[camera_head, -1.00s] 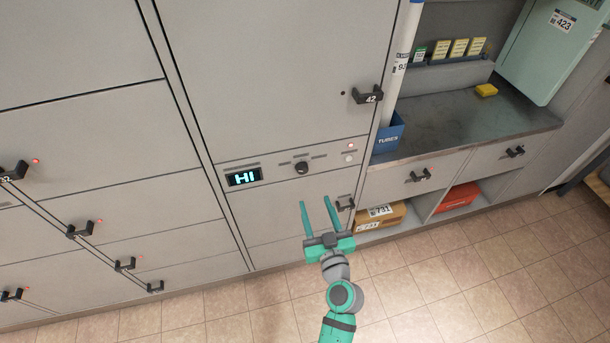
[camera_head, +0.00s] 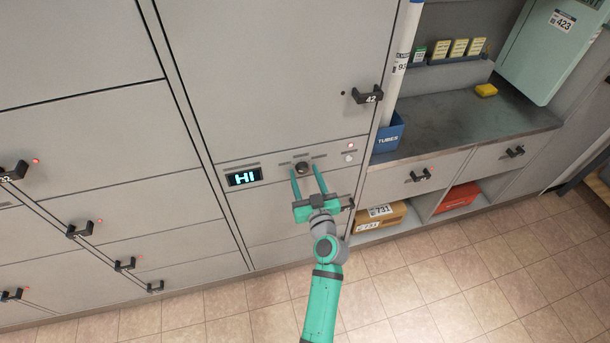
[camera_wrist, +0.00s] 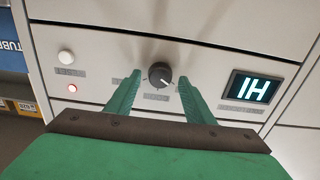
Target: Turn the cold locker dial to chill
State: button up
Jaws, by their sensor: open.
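The dial (camera_head: 302,167) is a dark round knob on the grey cold locker's (camera_head: 275,70) control panel. It also shows in the wrist view (camera_wrist: 160,74), with a pale pointer mark toward its lower right there. A display (camera_head: 244,177) left of the dial reads "HI"; in the wrist view (camera_wrist: 254,89) it appears upside down at the right. My green gripper (camera_head: 304,168) is open. Its fingers point at the panel on either side of the dial, with gaps on both sides in the wrist view. Small labels around the dial are too blurred to read.
A red light (camera_head: 350,146) and a white button (camera_head: 348,158) sit right of the dial. The locker handle 42 (camera_head: 368,95) juts out above. A blue tube bin (camera_head: 388,134) stands on the counter. Tiled floor (camera_head: 420,290) is open in front.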

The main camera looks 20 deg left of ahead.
jog(key=c, duration=1)
